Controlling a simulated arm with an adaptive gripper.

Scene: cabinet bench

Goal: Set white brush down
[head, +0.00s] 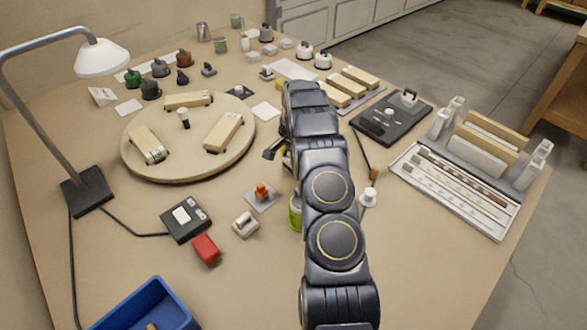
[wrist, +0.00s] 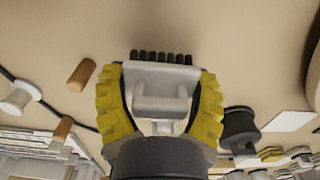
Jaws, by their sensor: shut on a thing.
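The white brush (wrist: 172,76) sits between the yellow fingers of my gripper (wrist: 160,92) in the wrist view. It has a pale block, a loop-like handle part and a row of dark bristles along its far edge. My gripper is shut on it, one finger against each side. Bare tan bench top shows beyond the bristles; I cannot tell whether the bristles touch it. In the head view my arm hides the brush and most of the gripper.
A round turntable (head: 187,172) with wooden blocks stands left of my arm. A slotted tray (head: 455,190) lies to the right, with a white spool (head: 370,196) nearer the arm. A brown cylinder (wrist: 82,75) and a dark spool (wrist: 240,126) lie near the gripper.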

